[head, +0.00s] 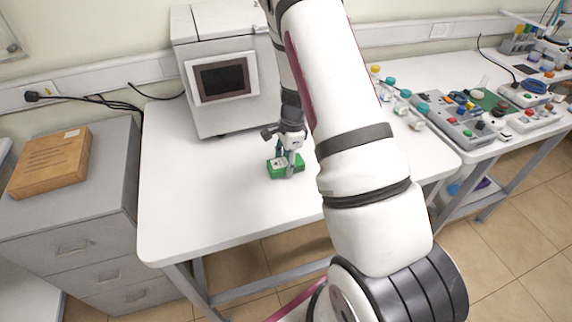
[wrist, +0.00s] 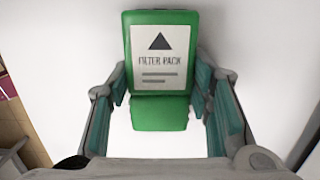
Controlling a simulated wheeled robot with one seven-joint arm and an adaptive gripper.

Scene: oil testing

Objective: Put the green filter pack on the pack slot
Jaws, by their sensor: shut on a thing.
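The green filter pack (head: 275,173) is at my gripper (head: 289,164), over the white table in the head view. In the wrist view the green filter pack (wrist: 160,117) shows a white label with a black triangle and the words "FILTER PACK". The two teal-padded fingers of my gripper (wrist: 161,88) press on its left and right sides. I cannot tell whether the pack rests on the table or hangs just above it. I cannot make out a pack slot in either view.
A grey machine with a dark screen (head: 222,80) stands at the back of the white table (head: 190,210). A wooden box (head: 48,163) lies on the grey cabinet (head: 75,235) at left. Electronic parts (head: 460,118) crowd the right bench. The table's front left is clear.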

